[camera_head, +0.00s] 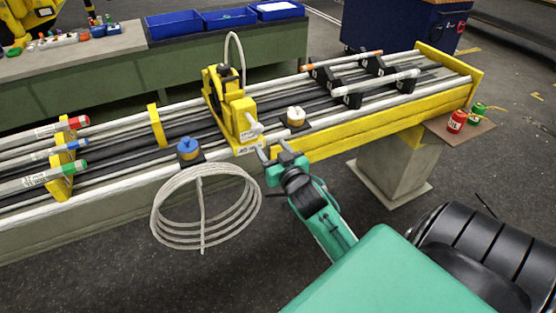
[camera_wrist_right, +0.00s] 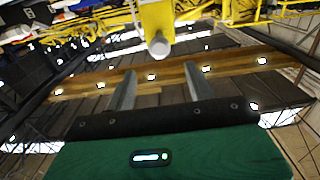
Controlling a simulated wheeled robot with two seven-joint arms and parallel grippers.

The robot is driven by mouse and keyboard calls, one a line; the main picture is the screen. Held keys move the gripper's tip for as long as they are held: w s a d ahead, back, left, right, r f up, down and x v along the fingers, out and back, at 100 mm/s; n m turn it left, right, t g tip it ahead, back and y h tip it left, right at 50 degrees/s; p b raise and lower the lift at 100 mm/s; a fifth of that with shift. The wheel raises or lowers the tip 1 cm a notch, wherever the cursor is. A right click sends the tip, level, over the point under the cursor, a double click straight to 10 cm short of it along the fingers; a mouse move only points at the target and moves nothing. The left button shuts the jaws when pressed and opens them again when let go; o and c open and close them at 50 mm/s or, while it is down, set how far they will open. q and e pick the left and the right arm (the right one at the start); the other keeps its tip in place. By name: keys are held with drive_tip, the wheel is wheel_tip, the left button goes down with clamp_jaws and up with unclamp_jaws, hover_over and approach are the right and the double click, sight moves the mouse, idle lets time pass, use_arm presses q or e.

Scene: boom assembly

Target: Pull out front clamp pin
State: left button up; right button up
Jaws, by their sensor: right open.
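The yellow clamp (camera_head: 235,112) stands upright on the yellow-edged rail bench. A grey, round-ended pin (camera_head: 255,129) sticks out of its front side toward me. In the right wrist view the pin end (camera_wrist_right: 159,46) shows below the yellow clamp body (camera_wrist_right: 157,17), centred beyond the two fingers. My right gripper (camera_head: 273,152) is open and empty, just in front of and below the pin. Its fingers (camera_wrist_right: 159,82) are apart and do not touch the pin. How deep the pin sits in the clamp is hidden. My left gripper is not in view.
A coiled pale hose (camera_head: 205,208) hangs at the bench front, left of my right gripper. A blue-topped fitting (camera_head: 188,148) and a white-topped fitting (camera_head: 296,116) stand on the bench edge. Red and green cans (camera_head: 457,121) sit at the right end. Floor in front is clear.

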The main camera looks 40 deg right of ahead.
drive_tip(key=shift+v, duration=1.8)
wheel_tip(320, 180, down, 21)
drive_tip(key=w+a+n+g+y, duration=0.1)
drive_tip(key=a+g+y, duration=0.1)
drive_tip(key=g, duration=0.2)
drive_tip(key=s+a+f+n+g, duration=0.1)
drive_tip(key=s+f, duration=0.2)
drive_tip(key=f, duration=0.5)
drive_tip(key=s+a+f+g+y, duration=0.1)
drive_tip(key=s+a+f+g, duration=0.15)
drive_tip(key=f, duration=0.55)
drive_tip(key=s+a+f+n+g, duration=0.1)
drive_tip(key=s+f, duration=0.2)
drive_tip(key=f, duration=0.4)
drive_tip(key=s+a+f+g+y, duration=0.1)
drive_tip(key=s+a+f+g, duration=0.2)
drive_tip(key=s+f, duration=1.05)
drive_tip(key=s+a+f+n+g, duration=0.1)
drive_tip(key=s+f, duration=0.4)
drive_tip(key=s, duration=0.6)
drive_tip(key=s+a+f+n+g, duration=0.1)
drive_tip(key=s+f+g, duration=0.3)
drive_tip(key=s, duration=0.7)
drive_tip(key=shift+a+f, duration=0.25)
drive_tip(key=shift+f, duration=0.6)
